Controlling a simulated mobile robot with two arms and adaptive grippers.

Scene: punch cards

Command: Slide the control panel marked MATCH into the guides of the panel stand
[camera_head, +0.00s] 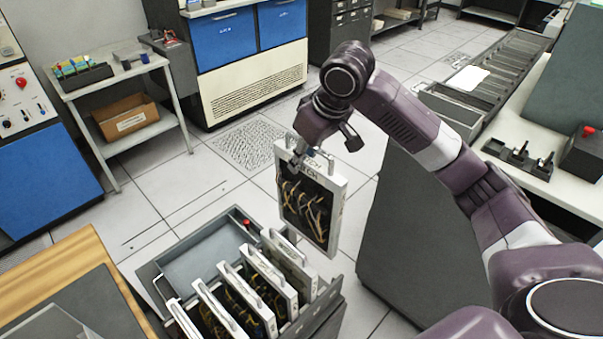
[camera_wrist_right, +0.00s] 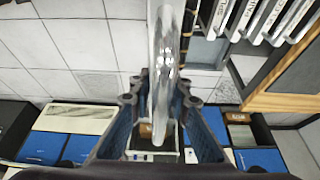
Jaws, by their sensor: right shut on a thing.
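A control panel (camera_head: 309,208) with a pale frame, dark face and looped yellowish wires hangs upright in the air in the head view. The visible part of its top label ends in "TCH"; the rest is hidden. My right gripper (camera_head: 312,156) is shut on the handle at its top edge. In the right wrist view, the shiny handle (camera_wrist_right: 166,60) lies between the two fingers of my right gripper (camera_wrist_right: 163,95). My left gripper is not in view. I cannot tell which thing in view is the panel stand.
A grey open bin (camera_head: 205,249) with several upright handled panels (camera_head: 236,298) stands just left of and below the held panel. A wooden-edged table (camera_head: 85,262) is at the lower left. A dark cabinet (camera_head: 405,235) stands to the right. A grey slotted rack (camera_head: 507,65) lies beyond it.

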